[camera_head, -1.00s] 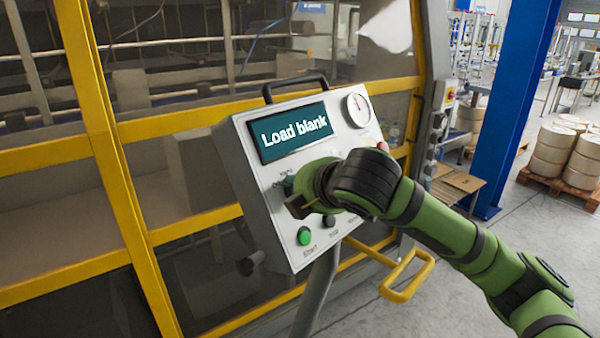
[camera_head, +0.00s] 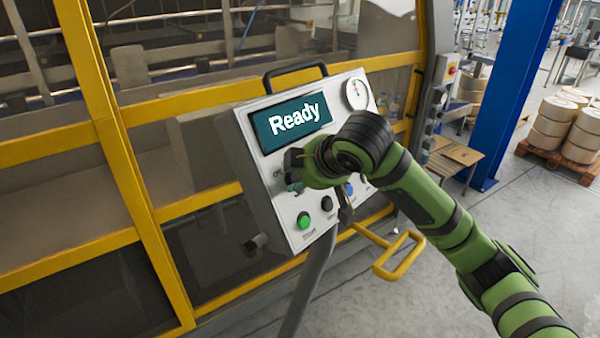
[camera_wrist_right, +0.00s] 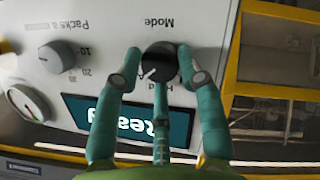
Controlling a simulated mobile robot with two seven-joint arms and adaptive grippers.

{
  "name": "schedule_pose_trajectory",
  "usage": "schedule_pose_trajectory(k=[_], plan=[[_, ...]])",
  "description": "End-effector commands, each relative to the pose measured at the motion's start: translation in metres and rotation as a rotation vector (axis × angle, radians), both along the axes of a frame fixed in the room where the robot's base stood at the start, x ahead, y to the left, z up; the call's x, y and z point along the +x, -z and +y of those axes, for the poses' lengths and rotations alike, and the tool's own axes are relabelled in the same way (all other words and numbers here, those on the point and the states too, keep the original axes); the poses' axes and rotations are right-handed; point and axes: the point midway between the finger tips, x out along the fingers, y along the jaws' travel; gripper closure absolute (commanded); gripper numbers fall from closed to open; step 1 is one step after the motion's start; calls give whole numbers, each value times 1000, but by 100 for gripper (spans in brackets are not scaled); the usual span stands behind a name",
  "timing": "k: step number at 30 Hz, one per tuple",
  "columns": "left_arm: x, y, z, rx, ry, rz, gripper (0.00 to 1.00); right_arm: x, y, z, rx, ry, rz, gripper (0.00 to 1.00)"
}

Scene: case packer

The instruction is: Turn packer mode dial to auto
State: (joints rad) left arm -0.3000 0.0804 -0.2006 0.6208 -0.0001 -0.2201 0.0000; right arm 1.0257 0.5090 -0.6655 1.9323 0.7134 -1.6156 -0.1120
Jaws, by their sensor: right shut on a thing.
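The mode dial (camera_wrist_right: 158,60) is a round black knob with a white pointer mark, on the packer's pale control panel (camera_head: 262,170). In the right wrist view, which shows the panel upside down, the word Mode stands beside it and the mark slants to the lower left. The position labels are partly hidden by my fingers, so I cannot read which one it points at. My right gripper (camera_wrist_right: 159,65) has its teal fingers closed around the dial's sides. In the head view the right gripper (camera_head: 292,172) covers the dial. My left gripper is out of view.
The panel's display (camera_head: 291,123) reads Ready. A round gauge (camera_head: 357,94), a green button (camera_head: 304,220) and a black button (camera_head: 326,203) are close by. A Packs knob (camera_wrist_right: 57,57) sits beside the dial. A yellow handle (camera_head: 400,256) juts out below.

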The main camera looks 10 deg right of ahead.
Motion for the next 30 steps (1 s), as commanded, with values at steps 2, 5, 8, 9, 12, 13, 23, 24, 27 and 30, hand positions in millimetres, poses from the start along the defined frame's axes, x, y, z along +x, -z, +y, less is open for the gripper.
schedule_pose_trajectory(k=[2, 5, 8, 9, 12, 13, 23, 24, 27, 30], plan=[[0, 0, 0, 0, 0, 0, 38, -1, 7, -1, 6, 10, 27, 94], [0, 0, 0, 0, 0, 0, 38, -1, 8, -1, 16, 17, 35, 94], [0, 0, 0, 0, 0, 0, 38, -2, 8, -1, 20, 20, 39, 94], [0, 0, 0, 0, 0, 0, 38, -2, 8, 0, 20, 19, 40, 94], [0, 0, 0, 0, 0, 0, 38, -2, 9, 0, 21, 19, 41, 94], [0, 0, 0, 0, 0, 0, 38, -2, 9, 0, 20, 19, 41, 94], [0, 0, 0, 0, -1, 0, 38, -2, 8, 0, 21, 17, 37, 39], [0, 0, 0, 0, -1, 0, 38, -2, 7, 0, 22, 17, 35, 39], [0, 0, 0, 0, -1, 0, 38, -1, 5, 0, 22, 16, 31, 39], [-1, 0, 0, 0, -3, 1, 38, -2, 3, 0, 23, 16, 29, 39]])
